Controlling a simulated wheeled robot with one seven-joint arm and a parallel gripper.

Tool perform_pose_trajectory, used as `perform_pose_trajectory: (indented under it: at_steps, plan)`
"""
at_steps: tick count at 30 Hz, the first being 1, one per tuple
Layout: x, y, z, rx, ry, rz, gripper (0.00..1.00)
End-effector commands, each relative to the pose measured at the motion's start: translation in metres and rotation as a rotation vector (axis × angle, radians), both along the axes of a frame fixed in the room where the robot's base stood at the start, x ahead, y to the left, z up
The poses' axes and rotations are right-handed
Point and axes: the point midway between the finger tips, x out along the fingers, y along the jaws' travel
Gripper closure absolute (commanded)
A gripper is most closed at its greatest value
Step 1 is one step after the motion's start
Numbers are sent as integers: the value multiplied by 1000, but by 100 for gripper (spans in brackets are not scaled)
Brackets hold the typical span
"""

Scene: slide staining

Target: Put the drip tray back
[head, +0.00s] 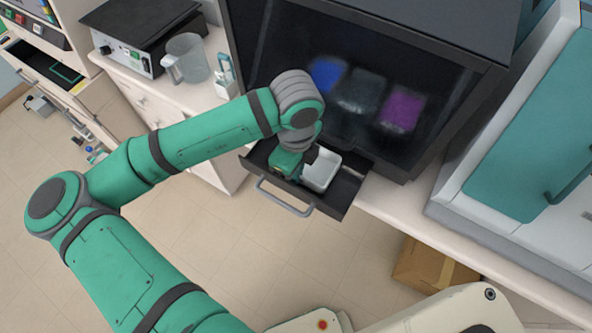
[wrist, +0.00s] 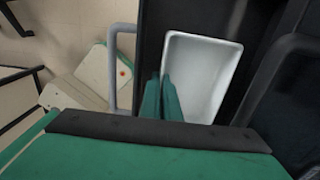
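The white rectangular drip tray (head: 322,172) sits in the right part of a pulled-out dark drawer (head: 343,192) under the dark-windowed machine. In the wrist view the tray (wrist: 207,75) looks empty and lies to the right of the drawer's grey handle (wrist: 113,75). My gripper (wrist: 161,92) points down at the tray's near-left wall. Its two green fingers are close together, one on each side of that wall, and look shut on it. The fingertips' contact is partly hidden. In the head view my gripper (head: 287,163) covers the tray's left side.
The machine (head: 365,65) stands on the white counter behind the drawer. A clear jug (head: 186,60) and a control box (head: 140,35) stand to the left. A teal-doored cabinet (head: 530,130) is on the right. A cardboard box (head: 433,265) lies below the counter. The floor before the drawer is clear.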

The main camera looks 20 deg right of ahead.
Motion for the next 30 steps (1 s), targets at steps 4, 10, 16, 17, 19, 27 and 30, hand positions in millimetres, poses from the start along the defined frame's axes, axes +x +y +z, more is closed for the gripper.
perform_pose_trajectory:
  at_steps: [4,10,16,17,19,27,30]
  plan:
    - [0,0,0,-1,-1,0,100]
    - [0,0,-3,-1,0,0,100]
    - [0,0,-3,-1,-1,0,79]
    - [0,0,-3,-1,-1,0,79]
    - [1,1,-3,-1,-1,2,79]
    - [1,0,11,-2,-3,2,79]
    - [1,0,28,-1,-3,1,79]
